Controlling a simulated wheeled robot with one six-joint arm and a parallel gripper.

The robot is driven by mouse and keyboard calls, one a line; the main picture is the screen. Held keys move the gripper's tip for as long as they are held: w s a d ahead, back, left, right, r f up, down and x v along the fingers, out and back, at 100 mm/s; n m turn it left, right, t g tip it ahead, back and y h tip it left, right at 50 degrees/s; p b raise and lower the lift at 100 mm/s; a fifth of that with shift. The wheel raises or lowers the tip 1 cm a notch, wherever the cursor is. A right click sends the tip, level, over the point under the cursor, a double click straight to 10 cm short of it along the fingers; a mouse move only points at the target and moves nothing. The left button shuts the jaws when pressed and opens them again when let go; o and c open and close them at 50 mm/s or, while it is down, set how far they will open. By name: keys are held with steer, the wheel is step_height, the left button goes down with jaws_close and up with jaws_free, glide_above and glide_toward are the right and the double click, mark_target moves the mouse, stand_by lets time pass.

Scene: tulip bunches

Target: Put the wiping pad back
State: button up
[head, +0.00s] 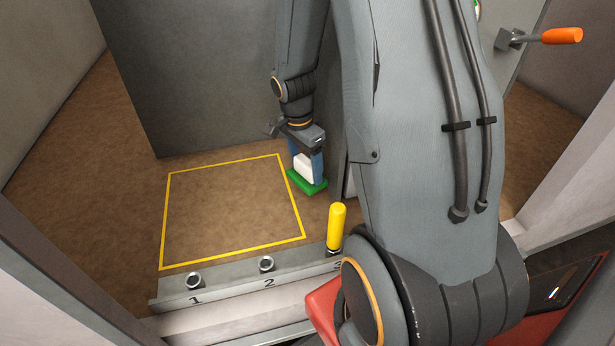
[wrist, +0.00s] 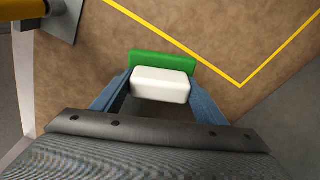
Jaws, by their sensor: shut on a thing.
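The wiping pad has a white block on top (head: 303,167) and a green base (head: 311,184). In the wrist view its white block (wrist: 160,85) sits between the two blue fingers, with the green base (wrist: 160,60) beyond it. My gripper (head: 307,168) is shut on the white block and points down. The pad is just outside the right side of the yellow-outlined square (head: 293,203) on the brown floor. I cannot tell whether the green base touches the floor.
A grey rail (head: 230,280) with numbered sockets runs along the front; a yellow peg (head: 337,225) stands at its right end. A dark grey panel (head: 200,70) stands behind. An orange-handled lever (head: 560,36) is at upper right. The outlined square is empty.

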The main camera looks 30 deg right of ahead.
mark_target(307, 178)
step_height(307, 178, down, 4)
steer(key=shift+f, duration=0.1)
steer(key=shift+d+f, duration=0.2)
steer(key=shift+f, duration=0.05)
steer(key=shift+f, duration=0.1)
steer(key=o, duration=1.1)
